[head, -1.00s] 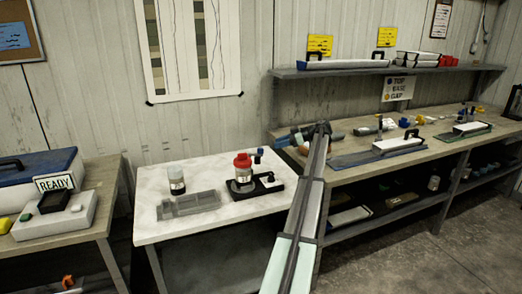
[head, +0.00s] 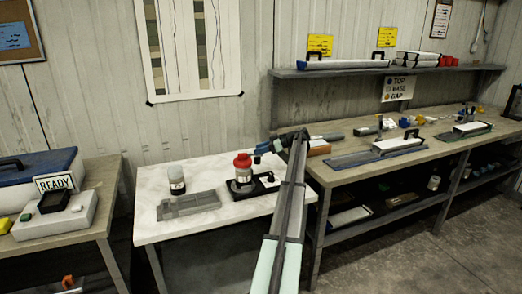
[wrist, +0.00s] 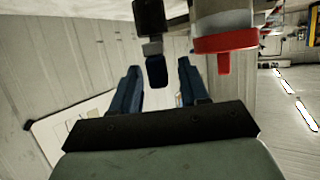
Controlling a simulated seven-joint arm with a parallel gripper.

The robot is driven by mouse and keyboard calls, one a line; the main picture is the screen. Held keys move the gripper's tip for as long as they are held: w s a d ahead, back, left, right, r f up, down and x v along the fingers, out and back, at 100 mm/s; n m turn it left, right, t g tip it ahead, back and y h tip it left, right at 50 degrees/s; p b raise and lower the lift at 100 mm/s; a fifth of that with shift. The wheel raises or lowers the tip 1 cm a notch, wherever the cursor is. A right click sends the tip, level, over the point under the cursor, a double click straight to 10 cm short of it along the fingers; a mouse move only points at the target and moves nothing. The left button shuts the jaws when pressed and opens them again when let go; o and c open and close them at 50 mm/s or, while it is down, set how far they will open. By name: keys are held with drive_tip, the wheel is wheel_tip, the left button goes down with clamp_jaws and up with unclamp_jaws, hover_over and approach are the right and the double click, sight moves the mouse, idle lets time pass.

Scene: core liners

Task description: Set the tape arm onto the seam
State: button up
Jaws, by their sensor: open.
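A jar with a red cap (head: 243,161) stands on a black fixture (head: 266,188) on the white table. In the wrist view its red rim (wrist: 226,42) is at upper right. A dark upright arm with a grey collar and blue end (wrist: 155,66), which looks like the tape arm, stands beside the jar, apart from it in the wrist view. My gripper (head: 266,147) is at the fixture's upper right. In the wrist view my blue fingers (wrist: 160,68) are apart, with the blue end between them in the picture; I see no contact. The seam is too small to make out.
A grey slotted tray (head: 188,205) and a second jar (head: 176,182) stand left on the white table (head: 160,229). The wooden bench (head: 350,175) at right holds long trays and small parts. The wall is close behind the table.

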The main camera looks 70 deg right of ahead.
drive_tip(key=shift+c, duration=0.2)
clamp_jaws()
drive_tip(key=shift+a, duration=0.1)
idle(0.4)
drive_tip(key=shift+w+a+m+g+h, duration=0.1)
drive_tip(key=shift+a+m+g+h, duration=0.15)
drive_tip(key=shift+a+m+h, duration=0.95)
drive_tip(key=shift+w+a+m+g+h, duration=0.1)
drive_tip(key=shift+a+m+g+h, duration=0.15)
drive_tip(key=shift+m+h, duration=1.8)
drive_tip(key=shift+w+a+m+g+h, duration=0.15)
drive_tip(key=shift+a+m+h, duration=0.6)
drive_tip(key=shift+m+h, duration=0.9)
drive_tip(key=shift+h, duration=0.5)
